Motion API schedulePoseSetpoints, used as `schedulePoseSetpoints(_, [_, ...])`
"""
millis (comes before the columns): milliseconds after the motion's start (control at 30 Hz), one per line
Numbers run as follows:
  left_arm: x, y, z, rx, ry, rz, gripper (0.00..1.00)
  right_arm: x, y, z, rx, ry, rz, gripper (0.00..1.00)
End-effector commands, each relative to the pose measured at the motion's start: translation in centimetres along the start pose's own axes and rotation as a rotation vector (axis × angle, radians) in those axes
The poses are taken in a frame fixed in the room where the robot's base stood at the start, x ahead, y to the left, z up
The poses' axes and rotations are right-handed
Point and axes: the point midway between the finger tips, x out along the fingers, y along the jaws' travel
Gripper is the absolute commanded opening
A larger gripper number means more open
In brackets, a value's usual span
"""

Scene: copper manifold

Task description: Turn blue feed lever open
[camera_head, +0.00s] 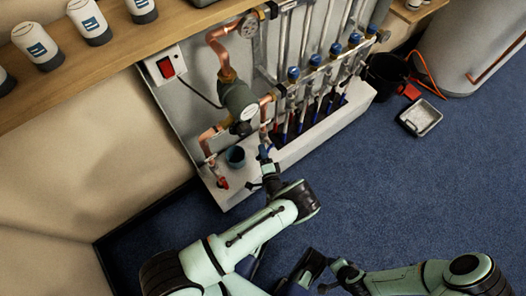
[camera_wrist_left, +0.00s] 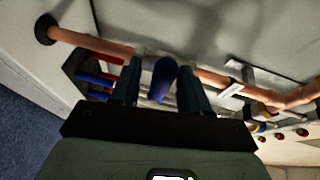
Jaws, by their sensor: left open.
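The blue feed lever (camera_wrist_left: 162,80) shows in the left wrist view, hanging from a pipe fitting. My left gripper (camera_wrist_left: 160,88) is open, with one dark finger on each side of the lever; I cannot tell whether either finger touches it. In the head view my left gripper (camera_head: 265,157) is at the lower front of the copper manifold (camera_head: 238,98), where the lever is hard to make out. My right gripper (camera_head: 333,275) is low in the picture, away from the manifold, and its jaws are unclear.
A white trough (camera_head: 318,138) runs under the pipes. A dark cup (camera_head: 235,156) and a red-handled valve (camera_head: 222,183) are left of my left gripper. A grey tray (camera_head: 420,118) and a black bucket (camera_head: 384,76) are at the right. Blue floor is clear in front.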

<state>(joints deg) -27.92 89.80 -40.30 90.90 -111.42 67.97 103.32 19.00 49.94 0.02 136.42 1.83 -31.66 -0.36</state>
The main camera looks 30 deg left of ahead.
Motion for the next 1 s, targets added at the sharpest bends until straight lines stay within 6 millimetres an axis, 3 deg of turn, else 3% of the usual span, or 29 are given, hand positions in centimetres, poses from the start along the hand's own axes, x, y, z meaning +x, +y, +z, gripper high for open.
schedulePoseSetpoints(133, [1.2, 0.0, 0.0, -0.001, -0.001, -0.001, 0.45, 0.5, 0.5, 0.7, 0.006, -0.021, 0.010, 0.43])
schedulePoseSetpoints(433, [1.4, -0.1, 0.0, 0.000, -0.001, -0.001, 0.45, 0.5, 0.7, 0.8, 0.008, -0.026, 0.013, 0.43])
schedulePoseSetpoints(467, [1.4, -0.1, 0.0, 0.000, -0.001, -0.001, 0.42, 0.5, 0.7, 0.8, 0.008, -0.026, 0.012, 0.43])
schedulePoseSetpoints(600, [1.4, -0.1, 0.0, 0.000, -0.001, -0.001, 0.00, 0.5, 0.7, 0.8, 0.008, -0.026, 0.012, 0.43])
schedulePoseSetpoints(1000, [1.9, -0.1, 0.6, -0.014, 0.002, -0.009, 0.00, 0.4, 0.6, 0.7, 0.007, -0.022, 0.010, 0.43])
